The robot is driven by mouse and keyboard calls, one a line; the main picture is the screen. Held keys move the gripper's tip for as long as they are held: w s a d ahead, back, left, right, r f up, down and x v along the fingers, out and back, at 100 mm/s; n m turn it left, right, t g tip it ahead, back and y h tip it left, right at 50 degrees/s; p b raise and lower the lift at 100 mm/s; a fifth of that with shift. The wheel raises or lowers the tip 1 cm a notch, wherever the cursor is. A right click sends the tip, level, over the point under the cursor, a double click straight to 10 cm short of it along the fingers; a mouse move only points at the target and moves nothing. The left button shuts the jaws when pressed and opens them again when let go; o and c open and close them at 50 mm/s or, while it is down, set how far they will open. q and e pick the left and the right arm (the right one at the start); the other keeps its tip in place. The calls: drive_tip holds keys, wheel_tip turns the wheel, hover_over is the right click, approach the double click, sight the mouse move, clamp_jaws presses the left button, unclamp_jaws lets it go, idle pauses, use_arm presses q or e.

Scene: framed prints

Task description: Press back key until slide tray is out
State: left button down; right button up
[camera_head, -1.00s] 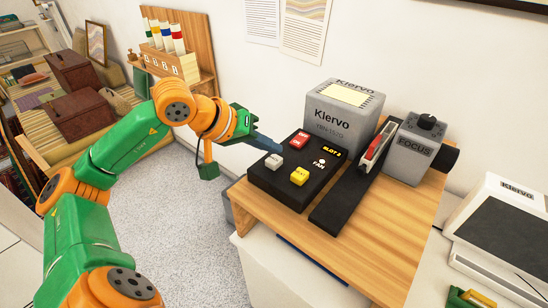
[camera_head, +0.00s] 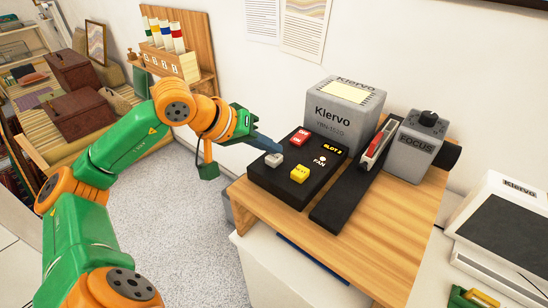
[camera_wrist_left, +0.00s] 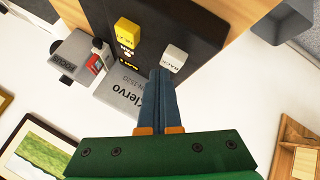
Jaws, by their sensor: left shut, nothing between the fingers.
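The pale grey back key (camera_head: 273,160) sits on the near left part of the black control box. It shows in the left wrist view as a white key (camera_wrist_left: 174,58) marked BACK. My left gripper (camera_head: 280,150) is shut and empty. Its fingertips are right by the back key; I cannot tell whether they touch or press it. In the left wrist view the shut fingers (camera_wrist_left: 160,72) point at the key's near side. The black slide track (camera_head: 340,205) runs beside the grey projector, with a red and white piece (camera_head: 376,145) on it.
A red key (camera_head: 298,137) and a yellow key (camera_head: 300,174) share the box. The grey Klervo projector (camera_head: 335,125) stands behind it, and the grey focus unit (camera_head: 415,140) stands right of the track. All are on a wooden top (camera_head: 400,225).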

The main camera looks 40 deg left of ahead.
sight(270, 159)
use_arm(q)
drive_tip(key=shift+f+b, duration=0.8)
drive_tip(key=shift+f, duration=0.1)
idle(0.9)
drive_tip(key=shift+r, duration=0.15)
drive_tip(key=shift+r+p, duration=1.1)
drive_tip(key=shift+p, duration=0.1)
drive_tip(key=shift+r, duration=0.1)
wheel_tip(270, 159, up, 5)
drive_tip(key=p, duration=0.5)
